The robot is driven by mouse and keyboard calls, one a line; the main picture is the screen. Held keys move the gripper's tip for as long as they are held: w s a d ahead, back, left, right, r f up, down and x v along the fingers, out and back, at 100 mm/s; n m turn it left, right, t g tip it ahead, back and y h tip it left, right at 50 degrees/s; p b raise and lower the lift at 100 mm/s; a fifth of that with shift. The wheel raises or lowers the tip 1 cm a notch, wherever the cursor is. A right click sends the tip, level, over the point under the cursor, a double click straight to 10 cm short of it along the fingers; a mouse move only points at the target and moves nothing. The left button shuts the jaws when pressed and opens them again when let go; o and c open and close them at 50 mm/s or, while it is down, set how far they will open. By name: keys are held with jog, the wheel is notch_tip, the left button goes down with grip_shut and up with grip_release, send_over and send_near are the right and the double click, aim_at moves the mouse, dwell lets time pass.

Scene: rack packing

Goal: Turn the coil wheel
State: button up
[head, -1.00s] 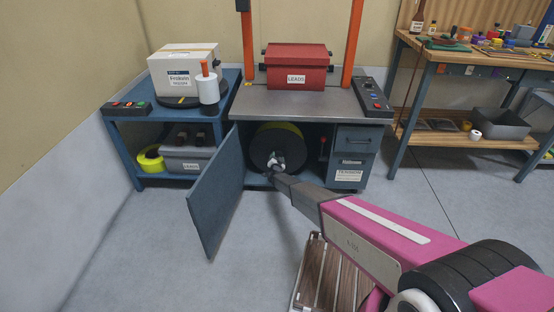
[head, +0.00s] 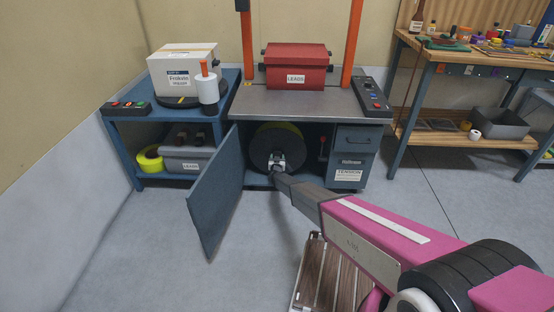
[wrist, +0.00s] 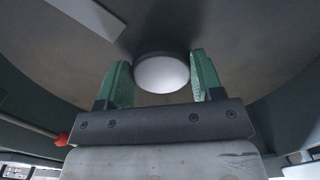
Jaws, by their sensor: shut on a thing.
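The coil wheel (head: 262,146) is a dark round disc with a yellow edge, inside the open lower cabinet of the grey-topped machine. In the wrist view its broad dark face (wrist: 245,40) fills the upper part. A pale round knob (wrist: 163,73) stands out from it between my green fingers. My gripper (head: 277,160) is at the wheel's front, low of its middle in the head view. In the wrist view my gripper (wrist: 162,78) is shut on the knob, one finger on each side. The exact finger contact is hard to see.
The cabinet door (head: 216,192) stands open at the left of my arm. A red-tipped lever (head: 322,148) is right of the wheel, beside the drawers (head: 354,141). A wooden slatted thing (head: 335,278) lies on the floor under my arm. Floor in front is otherwise clear.

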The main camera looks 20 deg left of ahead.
jog(key=n, duration=1)
jog(key=shift+d+r, duration=0.15)
jog(key=shift+d, duration=0.2)
jog(key=shift+n, duration=0.5)
jog(key=o, duration=1.3)
jog(key=shift+w, duration=0.1)
jog(key=v, duration=1.1)
jog(key=shift+a, duration=0.1)
